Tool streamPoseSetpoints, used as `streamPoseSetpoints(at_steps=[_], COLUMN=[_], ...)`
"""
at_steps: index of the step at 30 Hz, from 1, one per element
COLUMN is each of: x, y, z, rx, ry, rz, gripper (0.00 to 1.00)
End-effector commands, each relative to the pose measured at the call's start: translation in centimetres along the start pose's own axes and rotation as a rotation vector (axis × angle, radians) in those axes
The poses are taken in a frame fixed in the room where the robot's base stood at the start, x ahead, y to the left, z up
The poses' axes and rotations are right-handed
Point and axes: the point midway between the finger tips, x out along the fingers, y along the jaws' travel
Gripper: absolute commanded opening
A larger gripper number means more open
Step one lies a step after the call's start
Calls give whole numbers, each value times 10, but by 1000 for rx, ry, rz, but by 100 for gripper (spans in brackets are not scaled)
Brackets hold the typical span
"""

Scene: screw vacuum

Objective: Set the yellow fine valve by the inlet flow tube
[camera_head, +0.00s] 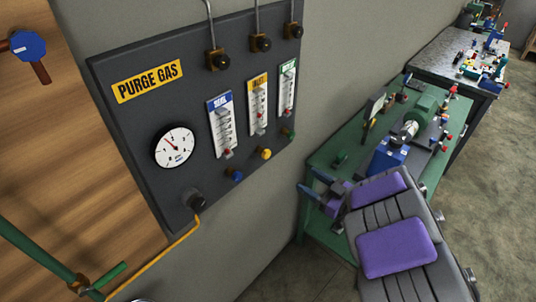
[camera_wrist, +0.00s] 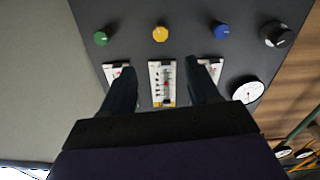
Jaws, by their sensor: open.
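The yellow fine valve (camera_head: 265,154) is a small round knob low on the dark purge gas panel (camera_head: 130,125). It also shows near the top of the wrist view (camera_wrist: 160,34). The inlet flow tube (camera_head: 258,105), with a yellow label, is directly above it on the panel. In the wrist view, this tube (camera_wrist: 163,84) appears between my fingers. My gripper (camera_wrist: 164,70) is open and empty, its fingertips below the yellow knob in that picture and apart from it. In the head view, my gripper (camera_head: 314,185) is right of the panel's lower edge. The exact float reading is too small to tell.
A blue knob (camera_head: 235,175) and a green knob (camera_head: 289,134) flank the yellow one. A round gauge (camera_head: 174,145) and a black fitting (camera_head: 192,199) are at left. A green bench (camera_head: 325,157) with equipment stands right of the panel.

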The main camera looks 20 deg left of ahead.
Motion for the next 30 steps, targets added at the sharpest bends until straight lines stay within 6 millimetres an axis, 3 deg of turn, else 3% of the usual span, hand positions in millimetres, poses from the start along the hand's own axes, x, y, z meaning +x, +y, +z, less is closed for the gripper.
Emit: streamPoseSetpoints(at_steps=[19, 30], x=[59, 127], y=[-2, -2], z=[0, 1], rx=[0, 3], ry=[1, 6], rz=[-7, -5], gripper=[60, 60])
